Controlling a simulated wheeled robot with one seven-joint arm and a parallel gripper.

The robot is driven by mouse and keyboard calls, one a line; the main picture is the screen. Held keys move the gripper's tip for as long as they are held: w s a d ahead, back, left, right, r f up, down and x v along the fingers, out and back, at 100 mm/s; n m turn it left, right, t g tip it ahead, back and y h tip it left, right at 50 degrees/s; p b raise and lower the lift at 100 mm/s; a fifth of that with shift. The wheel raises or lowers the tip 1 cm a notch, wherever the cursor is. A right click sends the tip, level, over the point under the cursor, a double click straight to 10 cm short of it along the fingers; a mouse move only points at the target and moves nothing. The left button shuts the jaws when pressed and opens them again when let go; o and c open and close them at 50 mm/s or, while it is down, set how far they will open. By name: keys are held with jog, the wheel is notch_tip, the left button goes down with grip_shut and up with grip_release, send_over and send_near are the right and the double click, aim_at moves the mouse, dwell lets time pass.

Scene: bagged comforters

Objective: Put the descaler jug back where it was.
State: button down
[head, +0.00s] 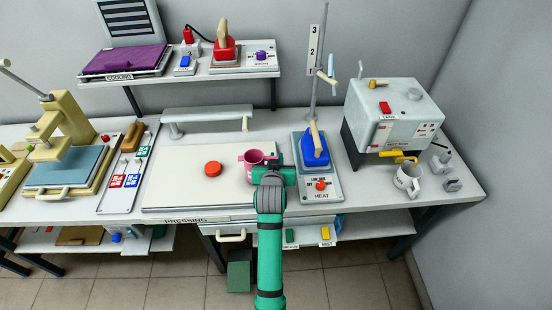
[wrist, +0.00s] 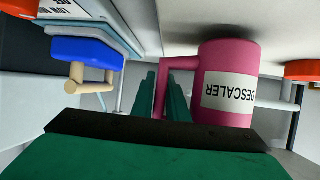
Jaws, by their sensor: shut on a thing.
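The descaler jug (head: 252,158) is pink and stands upright at the right part of the cream pressing board (head: 180,172). In the wrist view, which is upside down, the jug (wrist: 226,75) shows a white DESCALER label. My green gripper (head: 272,172) is on the right side of the jug. Its fingers (wrist: 163,98) are shut on the jug's handle (wrist: 162,75). The base of the jug is close to the board with a dark shadow at it; I cannot tell whether it touches.
A red disc (head: 213,169) lies on the board left of the jug. A blue iron (head: 315,149) stands on the HEAT unit (head: 322,186) just right of my gripper. A shelf (head: 200,73) is above.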

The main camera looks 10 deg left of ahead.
jog(key=shift+f, duration=0.55)
jog(key=c, duration=1.7)
grip_release()
jog(key=shift+o, duration=0.2)
jog(key=shift+s, duration=0.1)
jog(key=v, duration=1)
jog(key=shift+s+d, duration=0.1)
jog(key=shift+s, duration=0.2)
